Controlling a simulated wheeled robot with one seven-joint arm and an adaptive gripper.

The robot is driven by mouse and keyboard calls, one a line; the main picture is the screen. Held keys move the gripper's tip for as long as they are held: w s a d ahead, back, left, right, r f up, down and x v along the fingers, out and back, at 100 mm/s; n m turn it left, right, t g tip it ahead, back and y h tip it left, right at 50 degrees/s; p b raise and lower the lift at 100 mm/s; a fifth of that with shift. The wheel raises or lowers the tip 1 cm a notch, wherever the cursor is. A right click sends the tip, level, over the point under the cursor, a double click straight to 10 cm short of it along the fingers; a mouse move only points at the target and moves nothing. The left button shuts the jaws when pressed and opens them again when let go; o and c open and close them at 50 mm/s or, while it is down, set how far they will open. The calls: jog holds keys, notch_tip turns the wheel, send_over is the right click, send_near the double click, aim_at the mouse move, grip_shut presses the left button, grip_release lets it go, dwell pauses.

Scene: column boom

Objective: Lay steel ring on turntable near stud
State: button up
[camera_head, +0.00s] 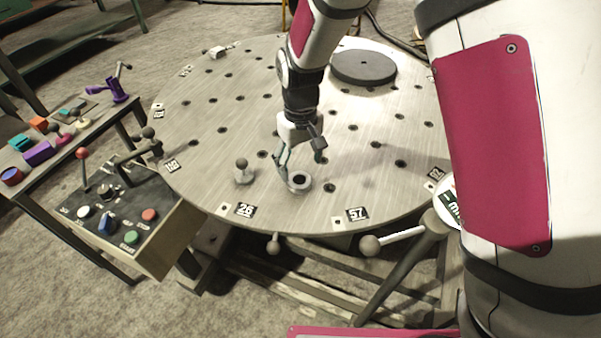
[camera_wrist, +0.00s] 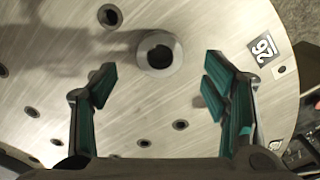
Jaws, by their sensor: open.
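The steel ring (camera_head: 299,183) lies flat on the turntable (camera_head: 215,125), near its front edge, with a dark centre. In the wrist view the ring (camera_wrist: 158,68) is just beyond the fingertips, between their lines. The stud (camera_head: 243,173), a short post with a round knob, stands upright to the left of the ring with a gap between them. I cannot make out the stud in the wrist view. My gripper (camera_head: 299,166) is open and empty, pointing down close over the ring. Its teal-padded fingers (camera_wrist: 159,86) are spread wide apart.
A dark round disc (camera_head: 363,67) lies at the back of the turntable. Number plates 26 (camera_head: 244,210) and 57 (camera_head: 357,214) sit at the front rim. A control box (camera_head: 120,220) with buttons and levers and a bench (camera_head: 62,150) with small parts stand left.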

aim_at(300, 181)
notch_tip(300, 181, up, 6)
jog(key=shift+r, duration=0.15)
jog(key=s+d+r+m+t, duration=0.1)
jog(key=s+d+r+m, duration=0.2)
jog(key=s+d+r, duration=1.05)
jog(key=s+d+r+m, duration=0.1)
jog(key=s+d, duration=0.3)
jog(key=s, duration=0.3)
jog(key=s+d+r+m+t, duration=0.1)
jog(key=s+d, duration=0.3)
jog(key=s, duration=0.4)
jog(key=shift+s+d+r+m, duration=0.15)
jog(key=shift+s+m, duration=0.05)
jog(key=shift+m, duration=0.5)
jog(key=shift+r+p, duration=0.1)
jog(key=shift+p, duration=0.2)
